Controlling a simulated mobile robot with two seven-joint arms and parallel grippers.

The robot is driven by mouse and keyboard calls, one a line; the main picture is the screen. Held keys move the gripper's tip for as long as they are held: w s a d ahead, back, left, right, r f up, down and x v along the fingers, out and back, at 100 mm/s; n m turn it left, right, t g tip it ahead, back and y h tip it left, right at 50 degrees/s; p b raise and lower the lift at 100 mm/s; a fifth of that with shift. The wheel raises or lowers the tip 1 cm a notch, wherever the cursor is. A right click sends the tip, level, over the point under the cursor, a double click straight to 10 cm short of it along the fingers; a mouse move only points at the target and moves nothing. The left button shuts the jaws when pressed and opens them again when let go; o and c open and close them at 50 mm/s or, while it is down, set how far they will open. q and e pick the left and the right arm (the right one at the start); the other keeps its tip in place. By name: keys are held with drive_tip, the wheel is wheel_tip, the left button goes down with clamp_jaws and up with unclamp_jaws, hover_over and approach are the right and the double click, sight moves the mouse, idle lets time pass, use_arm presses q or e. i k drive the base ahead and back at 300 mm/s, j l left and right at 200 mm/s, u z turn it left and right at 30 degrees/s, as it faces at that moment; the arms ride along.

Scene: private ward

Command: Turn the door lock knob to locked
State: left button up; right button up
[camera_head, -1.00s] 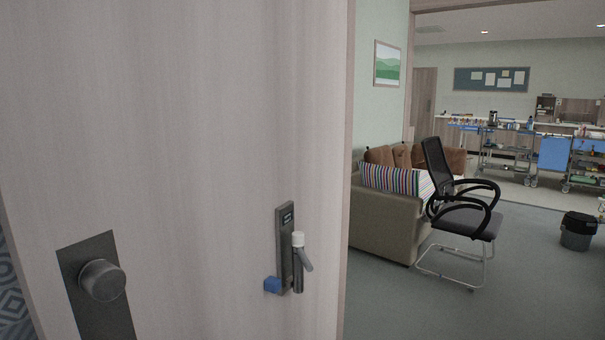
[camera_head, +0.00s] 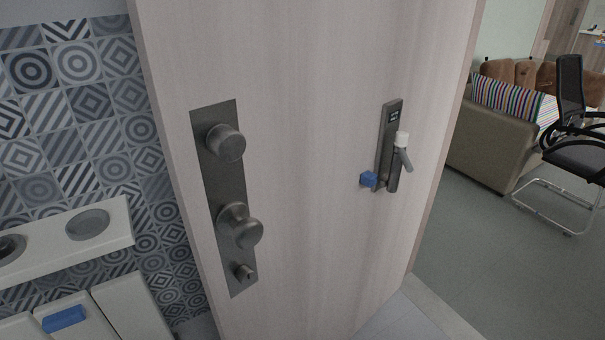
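The pale wood door (camera_head: 310,150) fills the middle of the head view. A dark metal plate on its left side carries a round upper knob (camera_head: 226,143), a round middle knob (camera_head: 241,228) and a small knob or latch (camera_head: 246,272) at the bottom. I cannot tell from here which one is the lock knob or how it is set. A second dark lock plate (camera_head: 388,140) with a small display, a lever handle (camera_head: 401,155) and a blue piece (camera_head: 368,179) sits farther right. Neither of my grippers is in view.
A patterned tile wall (camera_head: 75,110) and a white ledge (camera_head: 65,240) with round fittings stand at the left. A sofa (camera_head: 490,145) and an office chair (camera_head: 575,145) are at the right. Grey floor (camera_head: 470,250) is open beyond the door's right edge.

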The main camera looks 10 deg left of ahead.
sight(245, 275)
drive_tip(key=u, duration=0.85)
drive_tip(key=i+l+u, duration=0.1)
drive_tip(key=l+u, duration=0.65)
drive_tip(key=u, duration=0.2)
drive_tip(key=k+l+u, duration=0.1)
drive_tip(key=l+u, duration=0.25)
drive_tip(key=l, duration=0.55)
